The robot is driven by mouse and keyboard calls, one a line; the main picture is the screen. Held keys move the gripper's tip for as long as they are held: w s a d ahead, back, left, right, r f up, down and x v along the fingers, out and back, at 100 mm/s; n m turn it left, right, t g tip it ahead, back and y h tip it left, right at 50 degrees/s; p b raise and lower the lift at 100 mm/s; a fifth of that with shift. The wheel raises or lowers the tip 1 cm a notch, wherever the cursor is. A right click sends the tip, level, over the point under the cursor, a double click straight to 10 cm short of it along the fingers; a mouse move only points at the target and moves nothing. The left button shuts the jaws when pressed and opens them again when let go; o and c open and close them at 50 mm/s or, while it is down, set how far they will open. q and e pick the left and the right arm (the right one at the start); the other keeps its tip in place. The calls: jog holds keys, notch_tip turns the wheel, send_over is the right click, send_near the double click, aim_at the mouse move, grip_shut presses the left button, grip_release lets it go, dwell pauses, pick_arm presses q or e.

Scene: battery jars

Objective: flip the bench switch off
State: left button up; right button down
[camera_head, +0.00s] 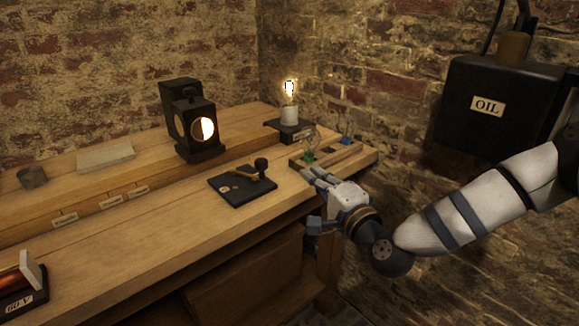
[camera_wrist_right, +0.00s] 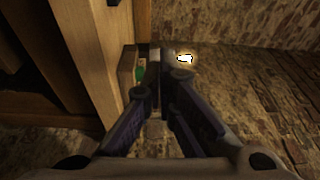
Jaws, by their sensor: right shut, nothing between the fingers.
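The bench switch (camera_head: 242,184) is a dark flat base with a brass lever and a black knob, on the front part of the wooden bench. The lever lies low across the base, with its knob at the right. My right gripper (camera_head: 309,174) is shut and empty near the bench's right end, to the right of the switch and apart from it. Its closed fingers also show in the right wrist view (camera_wrist_right: 158,85). The switch does not show in that wrist view. My left gripper is not in view.
A lit bulb (camera_head: 289,112) stands at the back right. A wooden rack (camera_head: 296,161) with small glass jars (camera_head: 310,146) is just beyond my right gripper. A lit lamp box (camera_head: 190,122) stands behind the switch. A black OIL tank (camera_head: 500,105) is on the right wall.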

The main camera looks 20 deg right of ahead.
jog(key=w, duration=0.5)
jog(key=w+a+b, duration=0.1)
jog(key=w, duration=0.2)
jog(key=shift+w+f, duration=0.1)
jog(key=shift+w, duration=0.25)
jog(key=a, duration=0.1)
jog(key=a+p, duration=0.1)
jog(key=a, duration=0.1)
jog(key=shift+s+r, duration=0.2)
jog(key=shift+r, duration=0.1)
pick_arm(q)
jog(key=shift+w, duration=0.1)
pick_arm(e)
jog(key=shift+s+a+f, duration=0.2)
jog(key=shift+a+f, duration=0.05)
jog(key=shift+a, duration=0.05)
jog(key=shift+a, duration=0.1)
